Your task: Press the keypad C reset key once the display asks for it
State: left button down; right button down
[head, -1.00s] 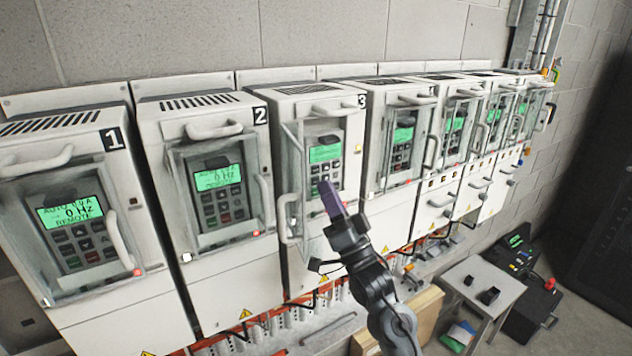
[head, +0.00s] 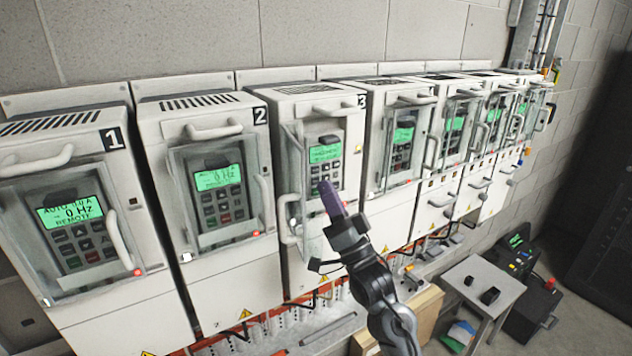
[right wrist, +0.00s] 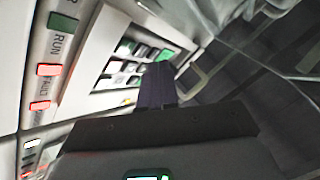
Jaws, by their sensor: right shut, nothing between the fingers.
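Drive 3 (head: 330,260) has its clear cover swung open to the left, so its keypad (head: 326,174) is exposed. The keypad has a lit green display (head: 324,152) whose text is too small to read. My right gripper (head: 328,188) is shut and empty, its purple-dark fingers pointing at the lower part of this keypad and hiding some keys. In the right wrist view the fingertips (right wrist: 158,72) overlap the lower keys of a keypad (right wrist: 130,65); I cannot tell whether they touch. I cannot make out the reset key's label. My left gripper is not in view.
Drives 1 (head: 75,215) and 2 (head: 215,190) stand to the left with clear covers shut; several more drives stand to the right. Drive 3's open cover (head: 291,185) stands left of my gripper. A small grey table (head: 480,280) stands lower right.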

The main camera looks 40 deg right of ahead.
jog(key=shift+w, duration=0.15)
jog(key=shift+w, duration=0.25)
dwell(0.4)
jog(key=shift+w+d, duration=0.1)
jog(key=shift+w, duration=0.3)
dwell(0.4)
jog(key=shift+s, duration=0.8)
